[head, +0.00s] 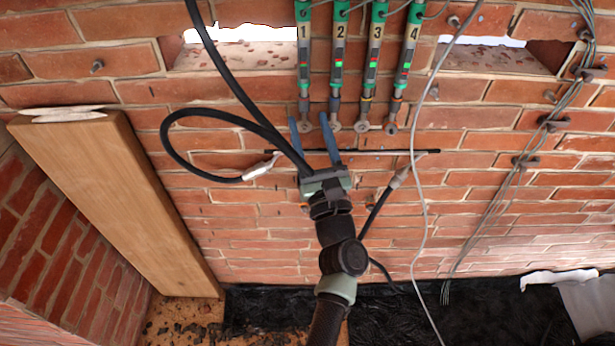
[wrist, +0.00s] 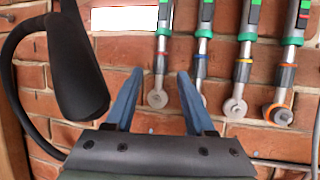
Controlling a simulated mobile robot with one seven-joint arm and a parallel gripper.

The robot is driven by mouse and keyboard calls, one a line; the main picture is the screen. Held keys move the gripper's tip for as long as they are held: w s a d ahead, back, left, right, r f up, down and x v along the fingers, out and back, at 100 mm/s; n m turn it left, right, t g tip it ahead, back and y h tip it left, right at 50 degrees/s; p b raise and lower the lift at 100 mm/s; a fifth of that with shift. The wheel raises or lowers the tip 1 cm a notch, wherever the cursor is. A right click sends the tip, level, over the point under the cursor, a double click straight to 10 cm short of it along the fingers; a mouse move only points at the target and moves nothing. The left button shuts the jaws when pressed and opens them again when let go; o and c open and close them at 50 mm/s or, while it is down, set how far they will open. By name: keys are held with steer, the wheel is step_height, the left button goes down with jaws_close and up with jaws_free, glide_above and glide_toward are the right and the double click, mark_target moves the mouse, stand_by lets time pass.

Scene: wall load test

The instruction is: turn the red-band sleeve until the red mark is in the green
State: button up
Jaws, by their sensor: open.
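Several numbered rods with green upper bodies hang side by side on the brick wall. Rod 1 (head: 303,62) is leftmost. In the wrist view the leftmost rod (wrist: 165,28) has a thin red band (wrist: 162,54) on its grey sleeve (wrist: 160,70) and ends in a round eye. Its small red and green marks are too small to read surely. My gripper (head: 309,119) is open and empty. In the wrist view its two blue fingers (wrist: 157,74) appear on either side of this rod's lower end; no contact shows.
Rods 2 (head: 338,62), 3 (head: 376,62) and 4 (head: 411,65) stand close to the right. A black cable (head: 190,112) loops left of my gripper. A wooden board (head: 125,195) leans at left. Grey cables (head: 500,180) hang at right.

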steer(key=b+v, duration=0.2)
steer(key=v, duration=0.9)
steer(key=w+a+f+n+g+h+b, duration=0.1)
steer(key=w+a+f+n+h+b, duration=0.1)
steer(key=w+f+n+b, duration=0.5)
steer(key=f+n+h+b, duration=0.1)
steer(key=n+b, duration=0.4)
steer(key=n, duration=0.1)
steer(key=shift+a+n+b, duration=0.35)
steer(key=shift+a+n, duration=0.05)
steer(key=shift+w, duration=0.1)
